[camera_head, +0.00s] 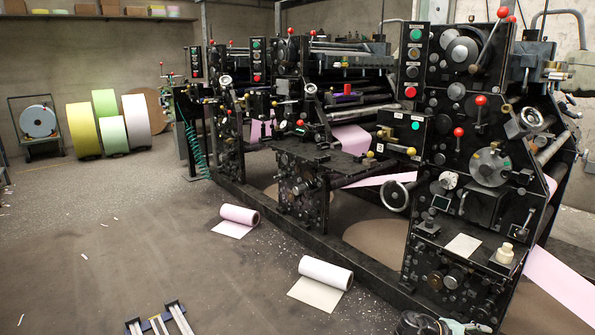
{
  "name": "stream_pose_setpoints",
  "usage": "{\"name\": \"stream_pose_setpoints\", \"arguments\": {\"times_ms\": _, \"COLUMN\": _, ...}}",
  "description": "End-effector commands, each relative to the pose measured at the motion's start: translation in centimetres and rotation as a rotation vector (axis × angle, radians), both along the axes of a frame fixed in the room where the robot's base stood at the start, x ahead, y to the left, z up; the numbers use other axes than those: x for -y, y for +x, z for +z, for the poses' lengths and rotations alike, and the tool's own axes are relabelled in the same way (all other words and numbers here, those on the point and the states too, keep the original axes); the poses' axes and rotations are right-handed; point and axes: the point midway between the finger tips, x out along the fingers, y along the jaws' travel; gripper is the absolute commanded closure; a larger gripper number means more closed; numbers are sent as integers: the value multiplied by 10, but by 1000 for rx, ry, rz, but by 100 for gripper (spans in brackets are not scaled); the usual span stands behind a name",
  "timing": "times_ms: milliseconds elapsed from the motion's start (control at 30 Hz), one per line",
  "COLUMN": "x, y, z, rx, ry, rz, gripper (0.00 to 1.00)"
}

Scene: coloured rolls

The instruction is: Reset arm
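I cannot make out my gripper or its fingertips in the head view. A dark rounded part with lighter pieces beside it pokes in at the bottom edge, right of centre; I cannot tell whether it belongs to my arm. Two partly unwound rolls lie on the floor: a pink roll (240,215) near the middle and a pale roll (326,272) closer to me. Both have a loose sheet end flat on the floor. Several coloured rolls stand at the back left, among them a yellow roll (83,131) and a pale lilac roll (137,122).
A large black printing machine (300,190) with knobs and levers fills the right side. A blue-white roll (38,121) sits on a small stand at the far left. A metal frame (160,322) shows at the bottom. The left floor is mostly clear, with small scraps.

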Motion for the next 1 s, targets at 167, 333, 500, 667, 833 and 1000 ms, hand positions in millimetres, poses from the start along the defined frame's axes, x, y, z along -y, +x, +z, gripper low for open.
{"name": "stream_pose_setpoints", "arguments": {"times_ms": 167, "x": -33, "y": -50, "z": -19, "rx": 194, "ry": 116, "rz": -254, "gripper": 52}}
{"name": "stream_pose_setpoints", "arguments": {"times_ms": 333, "x": -69, "y": -85, "z": -32, "rx": 311, "ry": 197, "rz": -463, "gripper": 52}}
{"name": "stream_pose_setpoints", "arguments": {"times_ms": 500, "x": -105, "y": -113, "z": -41, "rx": 370, "ry": 262, "rz": -630, "gripper": 52}}
{"name": "stream_pose_setpoints", "arguments": {"times_ms": 667, "x": -137, "y": -131, "z": -44, "rx": 387, "ry": 318, "rz": -741, "gripper": 52}}
{"name": "stream_pose_setpoints", "arguments": {"times_ms": 833, "x": -161, "y": -141, "z": -45, "rx": 371, "ry": 374, "rz": -783, "gripper": 52}}
{"name": "stream_pose_setpoints", "arguments": {"times_ms": 1000, "x": -172, "y": -142, "z": -43, "rx": 371, "ry": 401, "rz": -773, "gripper": 52}}
